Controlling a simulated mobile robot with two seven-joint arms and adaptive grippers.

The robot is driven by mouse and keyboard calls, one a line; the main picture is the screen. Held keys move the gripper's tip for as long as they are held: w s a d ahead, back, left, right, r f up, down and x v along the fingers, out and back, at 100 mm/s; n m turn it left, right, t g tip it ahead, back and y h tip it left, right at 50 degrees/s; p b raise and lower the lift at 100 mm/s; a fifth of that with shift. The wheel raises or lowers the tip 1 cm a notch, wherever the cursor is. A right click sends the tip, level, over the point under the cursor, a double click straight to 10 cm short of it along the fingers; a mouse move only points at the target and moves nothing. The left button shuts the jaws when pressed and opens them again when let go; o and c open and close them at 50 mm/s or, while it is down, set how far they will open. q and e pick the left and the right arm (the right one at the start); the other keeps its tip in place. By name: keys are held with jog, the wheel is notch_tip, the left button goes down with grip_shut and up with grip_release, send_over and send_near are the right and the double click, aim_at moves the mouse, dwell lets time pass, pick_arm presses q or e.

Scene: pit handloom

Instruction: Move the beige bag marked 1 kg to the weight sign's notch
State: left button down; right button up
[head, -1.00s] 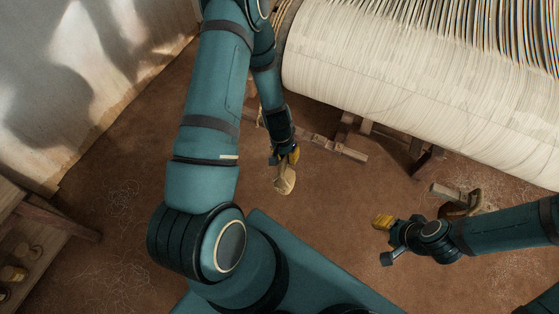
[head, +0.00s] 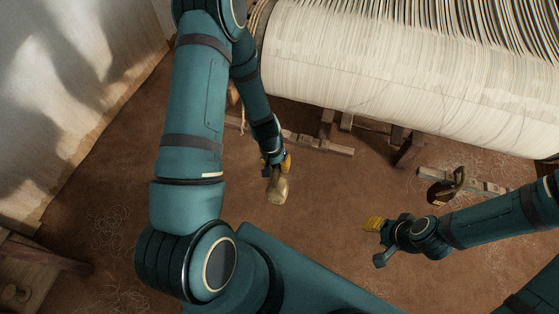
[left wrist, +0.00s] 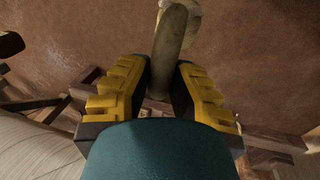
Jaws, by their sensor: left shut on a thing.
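A beige bag (head: 278,188) hangs from my left gripper (head: 275,165) in the head view, above the brown floor. In the left wrist view the bag's narrow neck (left wrist: 172,45) is between the yellow-padded fingers of that gripper (left wrist: 160,85), which are shut on it. No 1 kg mark can be read on the bag. My right gripper (head: 374,240) is at the lower right of the head view, apart from the bag; its yellow pad shows, but its jaw gap is not clear. I cannot make out the weight sign or its notch.
The loom's large roll of pale warp threads (head: 400,75) fills the top right. A wooden bar (head: 310,142) lies below it, with another wooden piece and a dark curved thing (head: 447,187) at right. A pale wall (head: 70,90) stands at left. The middle floor is open.

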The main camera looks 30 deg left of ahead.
pick_arm(q)
jog(key=shift+s+d+b, duration=0.15)
jog(key=shift+s, duration=0.45)
jog(key=shift+s+d+b, duration=0.15)
jog(key=shift+s, duration=0.45)
jog(key=shift+s+d+r+b, duration=0.2)
jog(key=shift+s+b, duration=0.05)
jog(key=shift+s, duration=0.55)
jog(key=shift+s+d+r+b, duration=0.15)
jog(key=shift+s+d+b, duration=0.1)
jog(key=shift+s, duration=0.6)
jog(key=shift+s+d+r+b, duration=0.15)
jog(key=shift+s+r+b, duration=0.1)
jog(key=shift+s, duration=0.55)
